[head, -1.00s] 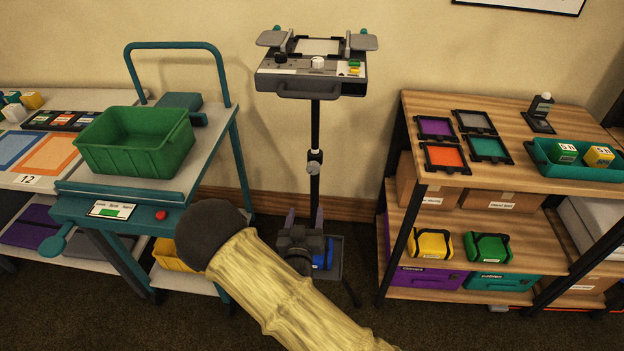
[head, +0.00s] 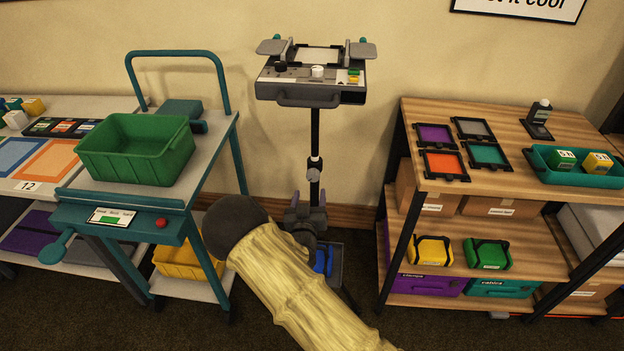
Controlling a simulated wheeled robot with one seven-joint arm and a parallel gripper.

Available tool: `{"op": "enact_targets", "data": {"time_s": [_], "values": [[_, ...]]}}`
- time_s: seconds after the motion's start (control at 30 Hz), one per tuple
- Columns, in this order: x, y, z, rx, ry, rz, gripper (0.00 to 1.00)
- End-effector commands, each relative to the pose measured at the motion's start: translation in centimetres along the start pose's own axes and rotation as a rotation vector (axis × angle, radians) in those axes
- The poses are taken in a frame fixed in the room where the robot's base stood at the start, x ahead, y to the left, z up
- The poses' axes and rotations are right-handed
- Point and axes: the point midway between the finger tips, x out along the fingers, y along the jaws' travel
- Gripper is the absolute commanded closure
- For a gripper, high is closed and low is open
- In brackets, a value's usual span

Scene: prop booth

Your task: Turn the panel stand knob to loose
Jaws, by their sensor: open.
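The panel stand is a black pole (head: 315,132) carrying a grey control panel (head: 308,95) on top. A grey knob (head: 314,176) sits on a collar partway up the pole; its setting cannot be read. My gripper (head: 309,198) is open and empty, with its two fingers pointing up on either side of the pole in the picture. The fingertips are just below the knob in the picture, apart from it as far as I can see. My gripper and arm hide the pole's lower part.
A teal cart (head: 75,210) with a green bin (head: 135,150) stands to the left. A wooden shelf unit (head: 420,100) with frames and a teal tray (head: 575,181) stands to the right. A blue item lies low behind my gripper. Bare wall is behind the pole.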

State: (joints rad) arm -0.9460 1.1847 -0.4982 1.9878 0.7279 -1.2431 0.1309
Motion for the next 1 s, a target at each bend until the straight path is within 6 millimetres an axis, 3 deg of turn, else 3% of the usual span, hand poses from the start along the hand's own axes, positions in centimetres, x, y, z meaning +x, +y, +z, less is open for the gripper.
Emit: {"op": "enact_targets", "data": {"time_s": [0.4,0.83,1.0], "values": [[6.8,0.1,0.0,0.0,0.001,0.001,0.41],[7.9,0.0,0.0,-0.001,0.0,0.0,0.41],[7.9,0.0,0.0,-0.001,0.0,0.0,0.74]]}}
